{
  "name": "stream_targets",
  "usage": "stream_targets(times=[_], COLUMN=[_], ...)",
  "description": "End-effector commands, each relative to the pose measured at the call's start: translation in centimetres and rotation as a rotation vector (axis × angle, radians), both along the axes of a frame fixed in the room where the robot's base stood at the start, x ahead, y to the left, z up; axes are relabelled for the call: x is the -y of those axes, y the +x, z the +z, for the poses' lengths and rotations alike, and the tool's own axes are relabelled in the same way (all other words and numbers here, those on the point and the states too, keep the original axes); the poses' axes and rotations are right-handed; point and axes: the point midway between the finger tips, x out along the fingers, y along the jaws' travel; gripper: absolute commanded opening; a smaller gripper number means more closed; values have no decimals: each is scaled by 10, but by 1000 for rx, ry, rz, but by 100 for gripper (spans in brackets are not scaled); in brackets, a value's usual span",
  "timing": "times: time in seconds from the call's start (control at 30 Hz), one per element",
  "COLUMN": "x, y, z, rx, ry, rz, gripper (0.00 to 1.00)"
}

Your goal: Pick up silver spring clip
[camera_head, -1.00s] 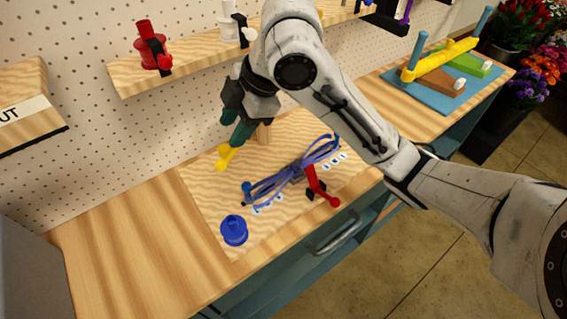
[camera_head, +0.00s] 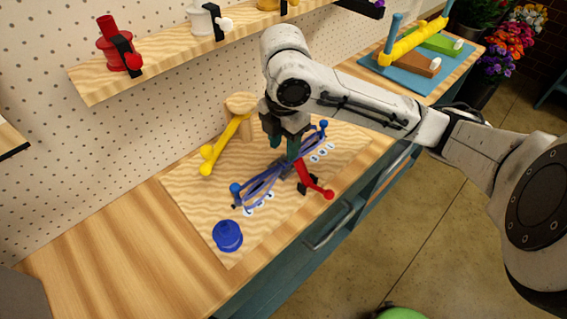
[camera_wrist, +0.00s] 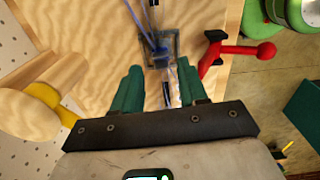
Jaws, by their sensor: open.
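My gripper (camera_head: 286,150) points down over the middle of the board, above the blue ribbon loops. In the wrist view its two green fingers (camera_wrist: 160,80) are spread apart. Between and beyond them lie the blue ribbon strands (camera_wrist: 146,25) and a dark grey square piece (camera_wrist: 173,48) around their crossing. A thin pale grey strip shows between the fingers, but I cannot tell whether it is the silver spring clip. No clip stands out clearly in the head view, where the fingers partly cover the ribbon's middle (camera_head: 262,187).
A red-handled lever (camera_head: 315,181) stands close right of the ribbon. A yellow bar with knobs (camera_head: 222,147) is at the board's back left, by a wooden peg (camera_head: 243,103). A blue spool (camera_head: 228,236) sits front left. A shelf (camera_head: 165,50) with spools overhangs behind.

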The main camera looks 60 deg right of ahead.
Motion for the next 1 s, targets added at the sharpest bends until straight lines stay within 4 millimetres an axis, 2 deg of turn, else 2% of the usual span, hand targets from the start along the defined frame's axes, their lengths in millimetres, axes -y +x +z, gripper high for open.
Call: stream_targets(times=[0.3,0.63,1.0], x=[-2,-2,-2], y=[0,0,0], z=[-42,-47,-47], rx=[-2,0,0], ry=[1,0,0], rz=[-1,0,0], gripper=[43,42,6])
